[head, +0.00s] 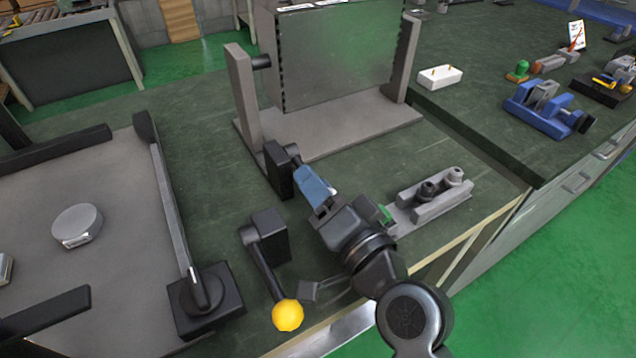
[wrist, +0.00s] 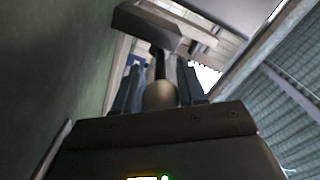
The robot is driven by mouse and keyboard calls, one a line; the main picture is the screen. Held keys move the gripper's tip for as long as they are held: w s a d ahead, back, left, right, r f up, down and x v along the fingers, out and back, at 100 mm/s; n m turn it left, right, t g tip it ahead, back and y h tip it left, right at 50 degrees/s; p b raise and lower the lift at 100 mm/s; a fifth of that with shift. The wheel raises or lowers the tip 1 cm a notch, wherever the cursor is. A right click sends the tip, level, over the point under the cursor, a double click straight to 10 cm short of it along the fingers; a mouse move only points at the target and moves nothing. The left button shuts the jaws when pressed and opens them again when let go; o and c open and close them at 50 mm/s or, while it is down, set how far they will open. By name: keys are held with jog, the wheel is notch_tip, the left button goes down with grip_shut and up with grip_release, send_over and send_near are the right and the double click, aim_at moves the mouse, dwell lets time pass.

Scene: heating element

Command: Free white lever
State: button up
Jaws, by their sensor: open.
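The white lever's pale round knob (wrist: 160,96) shows in the wrist view, on a dark rod that runs to a dark block (wrist: 147,25). In the head view this block (head: 278,172) stands in front of the large panel's stand, and the knob is hidden by my fingers. My gripper (head: 308,178) is open. In the wrist view its two blue-grey fingers (wrist: 159,80) stand on either side of the knob and rod. I cannot tell whether either finger touches the knob.
A second lever with a yellow knob (head: 287,315) stands close in front, left of my arm. A grey holder (head: 435,203) with dark round parts lies to the right. The large metal panel (head: 340,60) rises behind. A flat fixture with a long bar (head: 173,215) is at left.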

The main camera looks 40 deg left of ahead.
jog(key=shift+c, duration=0.2)
grip_shut()
jog(key=shift+w, duration=0.1)
